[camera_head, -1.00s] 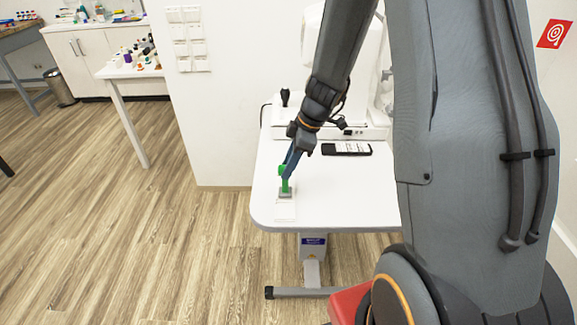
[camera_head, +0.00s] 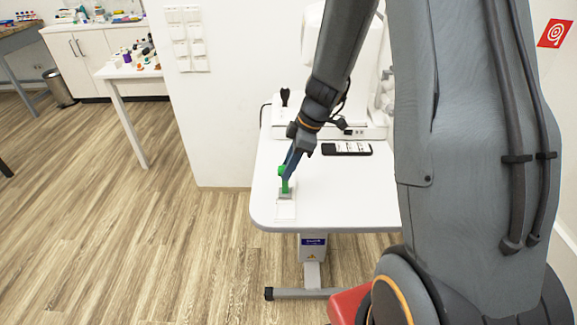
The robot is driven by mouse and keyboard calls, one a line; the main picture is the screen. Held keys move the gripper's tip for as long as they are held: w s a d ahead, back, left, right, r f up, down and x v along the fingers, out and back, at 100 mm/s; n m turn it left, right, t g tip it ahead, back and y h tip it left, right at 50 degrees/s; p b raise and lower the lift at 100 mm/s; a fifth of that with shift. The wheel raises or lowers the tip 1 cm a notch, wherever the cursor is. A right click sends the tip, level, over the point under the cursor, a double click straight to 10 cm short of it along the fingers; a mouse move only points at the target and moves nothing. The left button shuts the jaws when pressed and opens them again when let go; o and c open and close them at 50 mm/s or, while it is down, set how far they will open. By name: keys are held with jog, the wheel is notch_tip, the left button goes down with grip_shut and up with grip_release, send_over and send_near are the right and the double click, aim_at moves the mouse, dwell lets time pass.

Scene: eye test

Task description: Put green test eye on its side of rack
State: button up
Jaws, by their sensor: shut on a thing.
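The green test eye (camera_head: 285,187) is upright near the front left part of the white table. My gripper (camera_head: 286,174) comes down from above right and is shut on its upper part. Just below the green test eye is a small grey block (camera_head: 285,195), which may be its base or part of a rack; I cannot tell which. A pale flat piece (camera_head: 286,211) lies on the table in front of it. Whether the test eye rests on something or hangs just above is too small to tell.
The white table (camera_head: 345,196) is mostly clear to the right. A black object with a white label (camera_head: 346,149) lies farther back. A white machine (camera_head: 350,118) stands at the back of the table. The table's left and front edges are close to my gripper.

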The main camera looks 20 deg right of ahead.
jog(key=shift+f+b, duration=0.35)
jog(key=shift+b, duration=0.15)
jog(key=o, duration=0.9)
jog(key=shift+b+v, duration=0.65)
jog(key=shift+v, duration=3.3)
jog(key=shift+s+a+f+m+g+h, duration=0.1)
jog(key=shift+s+a+m+h, duration=0.45)
jog(key=shift+s+m, duration=2.05)
jog(key=shift+s+a+f+m+g+h, duration=0.1)
jog(key=shift+s+a+m+h, duration=0.45)
jog(key=shift+s+m, duration=2)
jog(key=shift+s+a+f+m+g+h, duration=0.2)
jog(key=shift+s+m+h, duration=0.6)
jog(key=shift+s+m, duration=1.75)
jog(key=shift+s+r+n, duration=0.1)
jog(key=shift+s+n, duration=0.4)
